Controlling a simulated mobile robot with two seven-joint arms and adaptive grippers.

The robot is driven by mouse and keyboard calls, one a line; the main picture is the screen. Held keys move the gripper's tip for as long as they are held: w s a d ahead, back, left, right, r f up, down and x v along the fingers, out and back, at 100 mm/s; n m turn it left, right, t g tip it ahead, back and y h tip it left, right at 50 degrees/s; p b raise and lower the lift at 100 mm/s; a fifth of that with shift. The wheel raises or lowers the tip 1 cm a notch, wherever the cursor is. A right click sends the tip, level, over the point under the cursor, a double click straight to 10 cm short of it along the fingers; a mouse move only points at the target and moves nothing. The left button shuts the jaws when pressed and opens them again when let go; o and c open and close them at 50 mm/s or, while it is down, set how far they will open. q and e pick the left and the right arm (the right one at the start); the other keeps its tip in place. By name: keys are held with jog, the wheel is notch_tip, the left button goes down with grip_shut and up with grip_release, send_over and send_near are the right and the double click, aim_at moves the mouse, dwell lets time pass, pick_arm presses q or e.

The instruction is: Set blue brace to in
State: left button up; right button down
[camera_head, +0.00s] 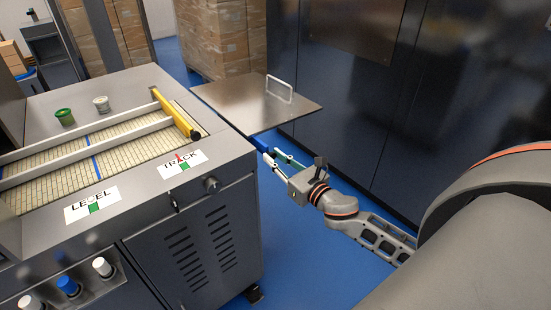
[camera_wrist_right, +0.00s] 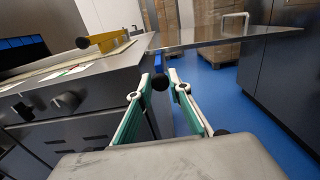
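The blue brace (camera_head: 262,142) shows as a short blue bar beneath the left edge of the metal flap in the head view. In the right wrist view the blue brace (camera_wrist_right: 155,43) stands just ahead of the fingers, below the flap. A round black knob (camera_wrist_right: 160,82) sits between the fingertips; I cannot tell whether it belongs to the brace. My right gripper (camera_head: 273,157) has its fingers apart, reaching toward the brace beside the cabinet. In the wrist view, the right gripper (camera_wrist_right: 160,80) shows no clear contact with the knob. My left gripper is out of view.
The metal flap (camera_head: 250,105) with a white handle (camera_head: 280,88) juts out from the machine cabinet (camera_head: 195,240). A yellow bar (camera_head: 176,115) lies across the track. Dark cabinets (camera_head: 350,100) stand behind. Blue floor is open between them. Stacked boxes (camera_head: 222,40) stand farther back.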

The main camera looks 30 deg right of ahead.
jog(key=shift+s+a+p, duration=0.2)
jog(key=shift+a+p, duration=0.3)
jog(key=shift+a, duration=1.85)
jog(key=c, duration=1.9)
grip_release()
jog(key=shift+a, duration=0.1)
jog(key=shift+d, duration=0.2)
jog(key=s, duration=1.2)
jog(key=shift+d, duration=0.4)
